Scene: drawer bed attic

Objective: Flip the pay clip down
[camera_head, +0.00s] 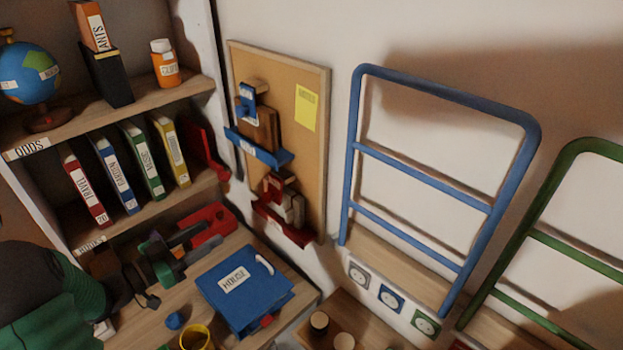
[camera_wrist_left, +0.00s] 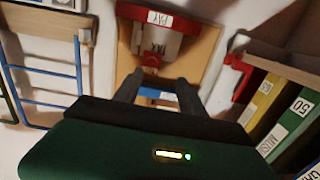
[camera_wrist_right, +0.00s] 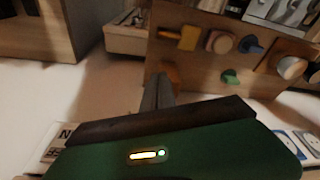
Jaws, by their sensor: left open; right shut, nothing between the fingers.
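The red pay clip (camera_head: 283,224) hangs on the lower part of the corkboard (camera_head: 313,165), below a blue clip (camera_head: 258,148). In the left wrist view the red clip (camera_wrist_left: 159,16) shows its PAY label beyond the fingers. My left gripper (camera_head: 180,250) is open, over the desk to the left of the board and apart from the clip. Its fingers also show in the left wrist view (camera_wrist_left: 160,90), with part of the blue clip seen between them. My right gripper (camera_wrist_right: 158,90) is shut and empty, outside the head view.
A red object (camera_head: 208,228) lies behind the left gripper. Shelves with several binders (camera_head: 130,170) stand left. Blue rails (camera_head: 352,160) stand right of the board. A board with coloured pegs (camera_wrist_right: 200,65) faces my right gripper.

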